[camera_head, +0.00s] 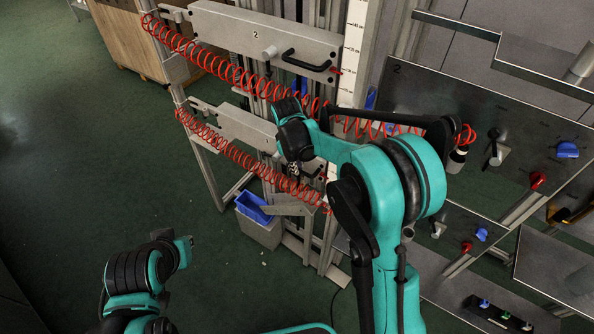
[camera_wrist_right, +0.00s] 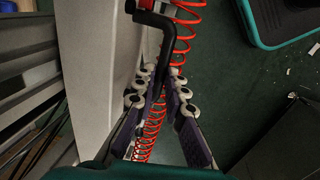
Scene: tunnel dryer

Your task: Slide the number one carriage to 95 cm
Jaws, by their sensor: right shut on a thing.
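The lower carriage (camera_head: 236,124), a grey plate on the vertical frame, sits below the upper carriage (camera_head: 232,28), which is marked 2. My forearm hides the lower one's right part, and I see no number on it. My right gripper (camera_head: 294,170) is at the lower carriage's right end, partly hidden by my wrist. In the right wrist view the gripper (camera_wrist_right: 160,78) is shut on a black bent handle (camera_wrist_right: 154,20). A white vertical scale (camera_head: 352,48) stands right of the carriages; its lower part is mostly hidden and the lower carriage's reading cannot be made out. My left gripper is not visible.
Red coiled hoses (camera_head: 225,72) run across both carriages. The upper carriage has its own black handle (camera_head: 304,62). Panels with blue and red knobs (camera_head: 567,149) are at right. Green floor is open at left.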

